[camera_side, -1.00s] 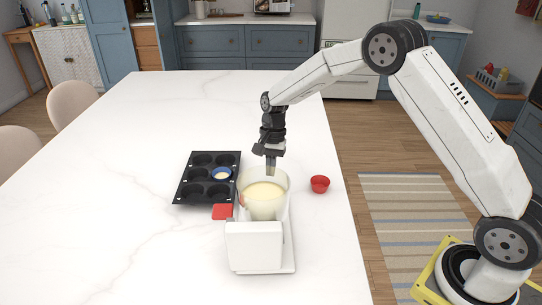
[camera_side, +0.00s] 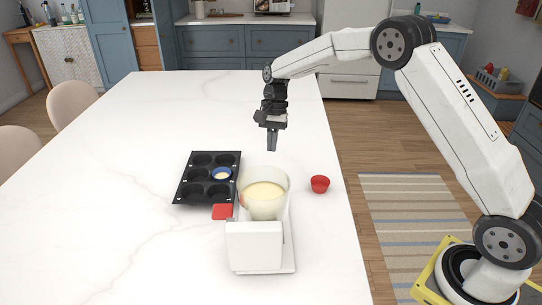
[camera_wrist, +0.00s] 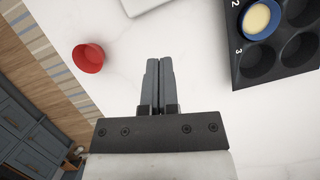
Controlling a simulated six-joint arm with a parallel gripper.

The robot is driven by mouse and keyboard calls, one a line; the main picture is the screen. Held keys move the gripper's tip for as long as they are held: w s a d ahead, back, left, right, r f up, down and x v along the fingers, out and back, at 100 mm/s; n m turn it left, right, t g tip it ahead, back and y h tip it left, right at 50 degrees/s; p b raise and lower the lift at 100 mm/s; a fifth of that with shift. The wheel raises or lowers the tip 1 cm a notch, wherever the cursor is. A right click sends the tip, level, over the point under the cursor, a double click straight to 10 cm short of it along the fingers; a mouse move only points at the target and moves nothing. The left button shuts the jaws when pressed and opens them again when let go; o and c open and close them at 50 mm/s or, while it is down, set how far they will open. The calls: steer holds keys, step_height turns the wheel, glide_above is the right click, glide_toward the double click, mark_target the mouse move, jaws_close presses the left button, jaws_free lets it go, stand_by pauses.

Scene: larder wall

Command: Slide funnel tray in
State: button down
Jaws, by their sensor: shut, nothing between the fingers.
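My gripper (camera_side: 272,148) is shut and empty, fingers pointing down, above and behind the white machine. In the wrist view its fingers (camera_wrist: 158,62) lie side by side. The machine has a white bowl of pale batter (camera_side: 264,194) over a white base (camera_side: 254,247). I cannot single out a funnel tray for sure. A black muffin tray (camera_side: 181,191) lies flat left of the bowl. One blue cup with batter (camera_side: 222,174) sits in its right column; in the wrist view that cup (camera_wrist: 261,18) is in the pocket by number 2.
A red cup (camera_side: 320,184) stands right of the bowl, near the counter's right edge; the wrist view shows it too (camera_wrist: 88,57). A flat red square (camera_side: 222,211) lies between tray and machine. The white counter (camera_side: 130,150) is clear left and behind.

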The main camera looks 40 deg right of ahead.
steer(key=shift+w+d+f+g+y, duration=0.15)
steer(key=shift+w+d+g+y, duration=0.35)
steer(key=shift+w+d+y, duration=0.25)
steer(key=shift+s+f, duration=0.1)
steer(key=shift+f, duration=0.05)
steer(key=x, duration=0.9)
steer(key=shift+a+f, duration=0.1)
steer(key=shift+f, duration=0.15)
steer(key=shift+s+a+r, duration=0.1)
steer(key=shift+s+a, duration=0.45)
steer(key=shift+a, duration=0.2)
steer(key=shift+s+a+r, duration=0.25)
steer(key=shift+s+a, duration=0.35)
steer(key=shift+a, duration=0.3)
steer(key=shift+s+a, duration=0.1)
steer(key=shift+s+a, duration=1.2)
steer(key=shift+s, duration=0.2)
